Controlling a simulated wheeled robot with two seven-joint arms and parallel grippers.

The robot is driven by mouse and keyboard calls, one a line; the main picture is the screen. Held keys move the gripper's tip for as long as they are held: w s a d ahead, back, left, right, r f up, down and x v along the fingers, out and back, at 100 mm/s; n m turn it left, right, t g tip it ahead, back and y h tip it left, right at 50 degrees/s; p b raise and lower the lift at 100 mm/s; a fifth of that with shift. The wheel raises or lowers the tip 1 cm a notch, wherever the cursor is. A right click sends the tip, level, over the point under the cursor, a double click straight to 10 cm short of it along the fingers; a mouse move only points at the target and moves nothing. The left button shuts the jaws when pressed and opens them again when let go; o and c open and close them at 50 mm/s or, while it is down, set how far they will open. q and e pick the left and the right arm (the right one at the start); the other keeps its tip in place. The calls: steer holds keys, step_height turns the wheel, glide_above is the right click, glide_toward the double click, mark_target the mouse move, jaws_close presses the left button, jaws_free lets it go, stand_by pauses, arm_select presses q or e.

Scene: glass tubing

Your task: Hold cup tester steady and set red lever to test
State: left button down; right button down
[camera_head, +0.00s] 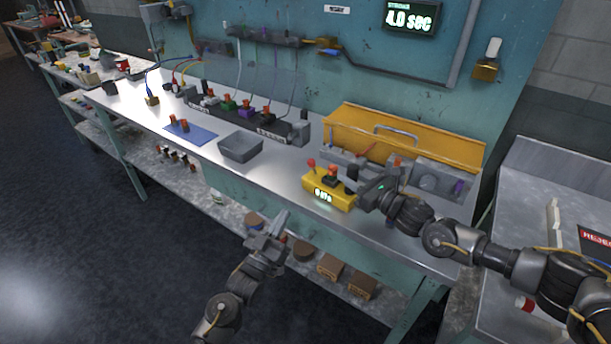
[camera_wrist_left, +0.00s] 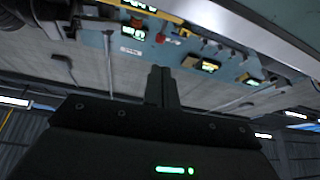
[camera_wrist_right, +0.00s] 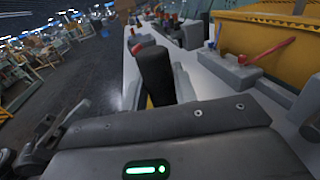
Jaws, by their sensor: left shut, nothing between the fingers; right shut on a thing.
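The yellow cup tester (camera_head: 341,201) sits on the bench near its front edge, with a lit display on its front face. The red lever (camera_head: 311,163) stands up at its left end, and a dark block with a red top is beside it. My right gripper (camera_head: 356,186) is shut at the tester's right end; its dark fingers show in the right wrist view (camera_wrist_right: 168,80), with a little yellow beside them. My left gripper (camera_head: 283,219) is shut and empty, in front of and below the bench edge, apart from the tester. Its closed fingers show in the left wrist view (camera_wrist_left: 161,87).
A grey bin (camera_head: 240,148) and a blue mat (camera_head: 190,134) lie left of the tester. A yellow toolbox (camera_head: 403,133) stands behind it. Bare bench (camera_head: 280,178) lies between bin and tester. A lower shelf holds several brown blocks (camera_head: 331,266).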

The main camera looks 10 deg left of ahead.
mark_target(310, 166)
arm_select(q)
steer(key=shift+m, duration=0.3)
steer(key=x, duration=1.4)
steer(key=shift+w+f, duration=0.1)
